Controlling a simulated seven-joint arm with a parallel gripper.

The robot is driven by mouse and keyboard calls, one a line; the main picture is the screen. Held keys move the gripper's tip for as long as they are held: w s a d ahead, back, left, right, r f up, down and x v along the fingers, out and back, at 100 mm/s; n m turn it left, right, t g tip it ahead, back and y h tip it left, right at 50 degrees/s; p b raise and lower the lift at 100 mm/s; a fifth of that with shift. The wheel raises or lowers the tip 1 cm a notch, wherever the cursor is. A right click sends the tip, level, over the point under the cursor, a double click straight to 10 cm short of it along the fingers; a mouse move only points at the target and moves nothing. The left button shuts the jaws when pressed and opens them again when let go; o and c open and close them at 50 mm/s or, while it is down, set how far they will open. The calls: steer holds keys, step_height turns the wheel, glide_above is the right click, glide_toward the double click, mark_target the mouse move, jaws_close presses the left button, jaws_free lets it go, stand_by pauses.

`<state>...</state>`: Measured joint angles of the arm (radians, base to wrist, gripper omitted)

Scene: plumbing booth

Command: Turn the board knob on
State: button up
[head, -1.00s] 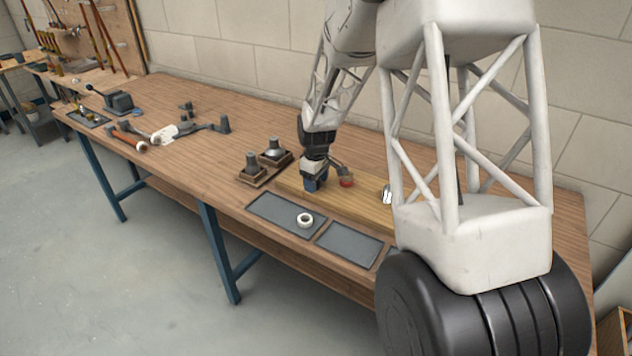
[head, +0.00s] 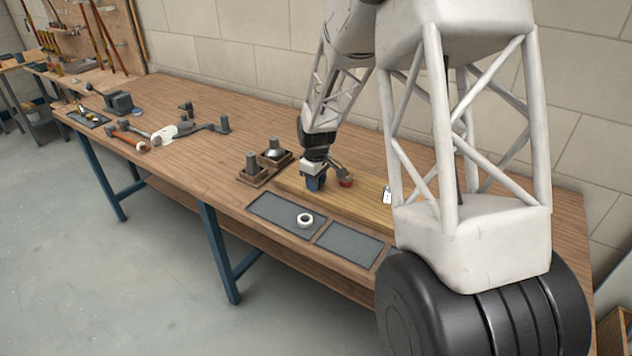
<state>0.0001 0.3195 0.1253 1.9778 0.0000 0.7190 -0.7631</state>
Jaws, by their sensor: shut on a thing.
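The light wooden board (head: 365,205) lies on the workbench, partly behind my arm. My gripper (head: 315,184) points down at the board's left end. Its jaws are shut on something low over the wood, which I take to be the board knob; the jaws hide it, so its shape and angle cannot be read. Dark blue shows at the jaw ends. A small white tag (head: 387,197) shows farther right.
A wooden holder (head: 262,172) with dark fittings stands close left of my gripper. A hammer (head: 130,141) and other tools lie farther left. Open bench lies behind the holder.

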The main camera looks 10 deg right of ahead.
steer(key=shift+m, duration=0.4)
steer(key=m, duration=1.2)
steer(key=shift+m, duration=0.3)
steer(key=m, duration=0.4)
steer(key=shift+m, duration=0.3)
steer(key=o, duration=0.9)
